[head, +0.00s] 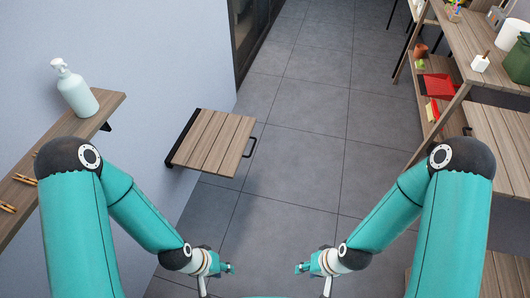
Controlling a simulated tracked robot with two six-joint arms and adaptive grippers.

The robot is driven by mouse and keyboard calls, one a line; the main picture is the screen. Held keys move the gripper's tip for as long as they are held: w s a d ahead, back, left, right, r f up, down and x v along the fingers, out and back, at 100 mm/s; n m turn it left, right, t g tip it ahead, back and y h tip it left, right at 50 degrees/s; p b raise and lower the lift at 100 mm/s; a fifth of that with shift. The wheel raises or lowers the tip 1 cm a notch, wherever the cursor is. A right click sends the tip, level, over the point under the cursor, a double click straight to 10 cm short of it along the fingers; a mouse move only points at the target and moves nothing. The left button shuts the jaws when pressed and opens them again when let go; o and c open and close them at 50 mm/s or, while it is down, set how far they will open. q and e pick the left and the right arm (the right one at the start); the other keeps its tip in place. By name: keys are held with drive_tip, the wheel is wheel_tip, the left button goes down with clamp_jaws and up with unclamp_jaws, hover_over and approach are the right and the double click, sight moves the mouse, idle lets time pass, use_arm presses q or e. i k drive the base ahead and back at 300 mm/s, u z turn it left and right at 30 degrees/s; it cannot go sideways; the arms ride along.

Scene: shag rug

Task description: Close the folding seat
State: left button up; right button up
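The folding seat (212,142) is a slatted wooden panel on a black bracket against the wall at centre-left. It is folded down and lies about level. A dark handle (250,147) sticks out from its right edge. My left gripper (231,268) is low in the head view, nearer to me than the seat and apart from it. My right gripper (300,268) is to the right of the left one, also clear of the seat. Both are small in the picture, and their finger opening cannot be made out.
A wooden wall shelf (112,101) at left holds a pump bottle (75,88) and clothes pegs (8,207). A wooden shelving unit (455,85) with small items stands at right. The grey tiled floor (310,150) between is clear. A dark door frame (243,30) is behind the seat.

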sight(216, 144)
drive_tip(key=u, duration=0.05)
drive_tip(key=i, duration=0.95)
drive_tip(key=u, duration=0.5)
drive_tip(key=k, duration=0.8)
drive_tip(key=u, duration=0.1)
drive_tip(key=i, duration=0.4)
